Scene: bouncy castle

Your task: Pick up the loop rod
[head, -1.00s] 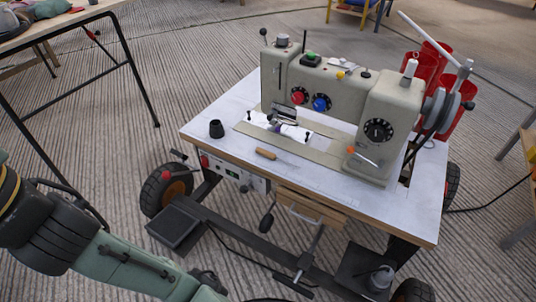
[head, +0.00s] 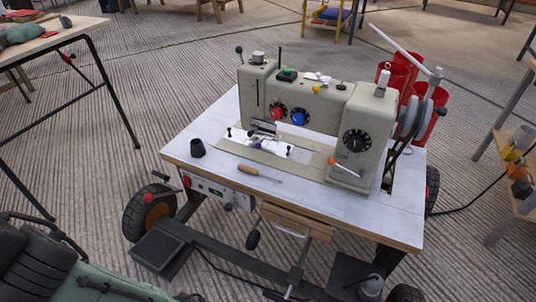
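A small tool with a wooden handle and a thin metal shaft (head: 258,173) lies flat on the white table (head: 205,178), near its front edge in the head view. It may be the loop rod; I cannot confirm its tip shape at this size. A grey-beige sewing machine (head: 362,125) stands on the table just behind it. My green and black arm shows at the lower left, well in front of and to the left of the table. My gripper is out of the frame.
The wheeled cart has black tyres (head: 140,214) and a wooden drawer (head: 296,221) below. Red containers (head: 423,115) stand behind the machine. A wooden bench (head: 70,35) is at upper left. The striped floor is open at left.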

